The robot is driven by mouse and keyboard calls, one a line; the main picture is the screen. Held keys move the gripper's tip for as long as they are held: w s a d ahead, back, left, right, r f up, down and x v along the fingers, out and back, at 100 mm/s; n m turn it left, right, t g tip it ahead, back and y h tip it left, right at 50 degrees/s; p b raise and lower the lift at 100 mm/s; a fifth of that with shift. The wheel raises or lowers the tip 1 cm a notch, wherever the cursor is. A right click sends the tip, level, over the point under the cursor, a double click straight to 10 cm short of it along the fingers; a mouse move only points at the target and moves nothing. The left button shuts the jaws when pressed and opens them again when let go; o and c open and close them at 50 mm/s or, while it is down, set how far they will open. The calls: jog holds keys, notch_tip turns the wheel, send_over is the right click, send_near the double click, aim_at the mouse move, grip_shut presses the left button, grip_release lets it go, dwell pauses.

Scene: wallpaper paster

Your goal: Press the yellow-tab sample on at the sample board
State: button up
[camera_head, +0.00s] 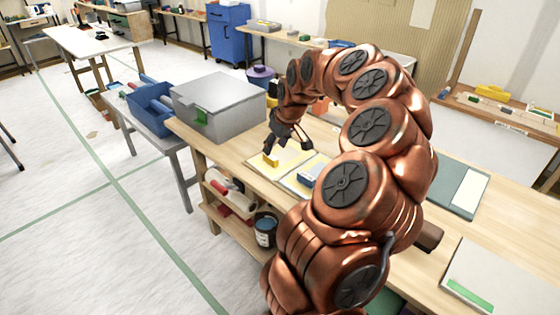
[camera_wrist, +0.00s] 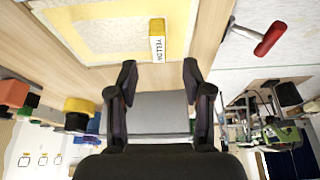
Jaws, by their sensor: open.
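A sample with a yellow tab (camera_head: 270,160) lies on the wooden workbench in the head view, just in front of the grey box. In the wrist view its pale, yellow-edged sheet (camera_wrist: 105,32) shows, with a tab block (camera_wrist: 157,47) lettered "YELLOW" at the edge. My gripper (camera_head: 290,152) is open and empty, with its fingers pointing down close to the tab. In the wrist view my gripper (camera_wrist: 160,72) has its fingers apart, and the tab stands ahead of the gap, not between them. I cannot tell for sure which surface is the sample board.
A grey lidded box (camera_head: 220,103) stands left of the samples. A sheet with a blue tab block (camera_head: 310,174) lies to the right, partly behind my arm. A dark-bordered panel (camera_head: 462,190) and a green-tabbed panel (camera_head: 500,275) lie further right. Rollers (camera_head: 230,194) sit on the shelf below.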

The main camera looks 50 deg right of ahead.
aim_at(271, 157)
jog(key=shift+p+x, duration=0.45)
jog(key=shift+x, duration=2.9)
jog(key=shift+d, duration=0.2)
grip_shut()
